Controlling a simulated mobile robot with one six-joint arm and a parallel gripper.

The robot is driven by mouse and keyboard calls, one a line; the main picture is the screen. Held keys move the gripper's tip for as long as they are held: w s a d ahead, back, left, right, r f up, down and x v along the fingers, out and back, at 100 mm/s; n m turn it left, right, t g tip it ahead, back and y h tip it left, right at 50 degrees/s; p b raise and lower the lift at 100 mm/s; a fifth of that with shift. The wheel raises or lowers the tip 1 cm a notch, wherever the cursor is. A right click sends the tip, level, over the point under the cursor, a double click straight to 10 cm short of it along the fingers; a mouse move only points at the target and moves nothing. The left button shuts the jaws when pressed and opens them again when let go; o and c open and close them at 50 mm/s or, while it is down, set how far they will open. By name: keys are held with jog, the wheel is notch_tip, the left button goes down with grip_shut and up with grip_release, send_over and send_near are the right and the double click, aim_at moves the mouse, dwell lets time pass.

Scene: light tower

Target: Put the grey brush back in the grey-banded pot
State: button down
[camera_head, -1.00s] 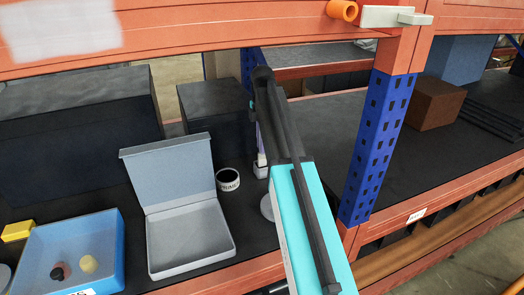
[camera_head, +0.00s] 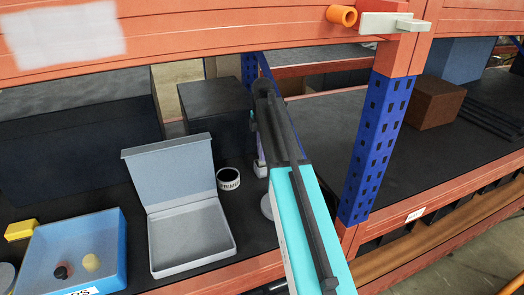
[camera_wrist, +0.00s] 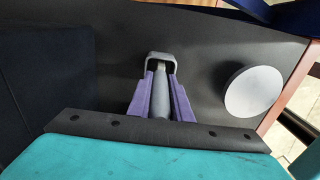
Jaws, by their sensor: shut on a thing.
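My gripper (camera_wrist: 160,88) has two purple fingers and points down over the dark shelf. It is shut on the grey brush, whose grey shaft (camera_wrist: 160,100) shows between the fingers. A grey, squarish loop-shaped part (camera_wrist: 160,61) surrounds the far end of the shaft; I cannot tell whether it belongs to the brush or to a holder. In the head view the gripper (camera_head: 261,167) is mostly hidden behind my turquoise arm. I cannot make out the grey-banded pot for sure. A dark round container with a white lettered band (camera_head: 228,179) stands left of the gripper.
A pale round disc (camera_wrist: 253,90) lies right of the gripper in the wrist view. An open grey box (camera_head: 190,236) and a blue tray (camera_head: 112,250) stand to the left. A blue upright post (camera_head: 376,150) is to the right. An orange beam (camera_head: 200,38) crosses above.

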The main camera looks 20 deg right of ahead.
jog(key=c, duration=1.6)
grip_release()
jog(key=shift+r, duration=0.1)
notch_tip(320, 180, up, 11)
jog(key=b, duration=0.3)
jog(key=shift+w+d+f, duration=0.1)
jog(key=shift+f, duration=0.1)
jog(key=shift+r, duration=0.65)
